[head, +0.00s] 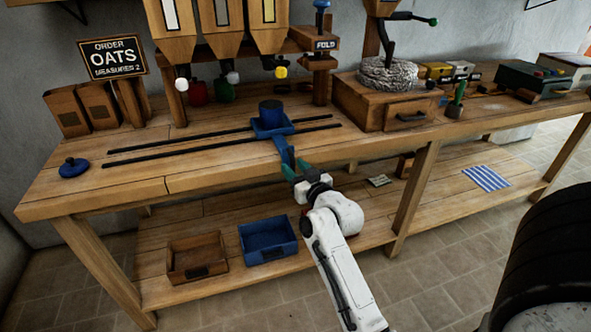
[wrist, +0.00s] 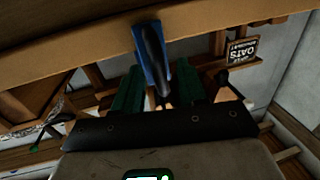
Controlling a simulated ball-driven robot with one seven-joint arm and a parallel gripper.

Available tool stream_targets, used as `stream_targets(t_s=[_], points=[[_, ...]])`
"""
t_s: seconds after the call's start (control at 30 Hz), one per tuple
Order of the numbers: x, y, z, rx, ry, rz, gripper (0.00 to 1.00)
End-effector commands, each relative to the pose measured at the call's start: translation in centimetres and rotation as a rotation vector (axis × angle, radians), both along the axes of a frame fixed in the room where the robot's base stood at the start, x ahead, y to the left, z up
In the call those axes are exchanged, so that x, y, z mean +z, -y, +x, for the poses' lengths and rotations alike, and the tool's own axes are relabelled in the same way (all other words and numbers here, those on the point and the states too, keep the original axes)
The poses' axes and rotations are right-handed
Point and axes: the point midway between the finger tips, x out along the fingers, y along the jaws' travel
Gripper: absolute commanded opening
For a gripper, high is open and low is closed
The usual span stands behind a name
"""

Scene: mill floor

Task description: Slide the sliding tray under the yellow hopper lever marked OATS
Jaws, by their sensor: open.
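The blue sliding tray (head: 258,132) sits on two dark rails on the bench, with a blue round container (head: 271,112) on it. Its blue handle (head: 283,152) points over the front edge. The yellow lever knob (head: 281,71) hangs from the rightmost hopper, behind the tray and slightly right of it in the picture; exact alignment cannot be told. My gripper (head: 294,170) is open at the handle's end. In the wrist view, my gripper (wrist: 157,88) has green fingers on either side of the blue handle (wrist: 150,50), with gaps visible.
Two white lever knobs (head: 182,84) hang from the other hoppers. An OATS sign (head: 113,58) stands at the back left. The rails (head: 165,146) are clear left of the tray. A blue knob (head: 73,167) lies at the left; a millstone (head: 388,75) stands right.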

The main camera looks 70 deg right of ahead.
Motion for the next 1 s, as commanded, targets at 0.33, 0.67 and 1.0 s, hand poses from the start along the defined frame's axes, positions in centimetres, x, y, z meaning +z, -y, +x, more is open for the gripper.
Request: stream_targets(t_s=[0.33,0.67,1.0], points=[[-0.2,-2.9,-3.8,0.000,-0.004,0.001,0.41],[-0.1,-5.9,-7.6,0.000,-0.002,0.000,0.41],[0.0,-6.6,-8.4,0.001,-0.001,0.001,0.41]])
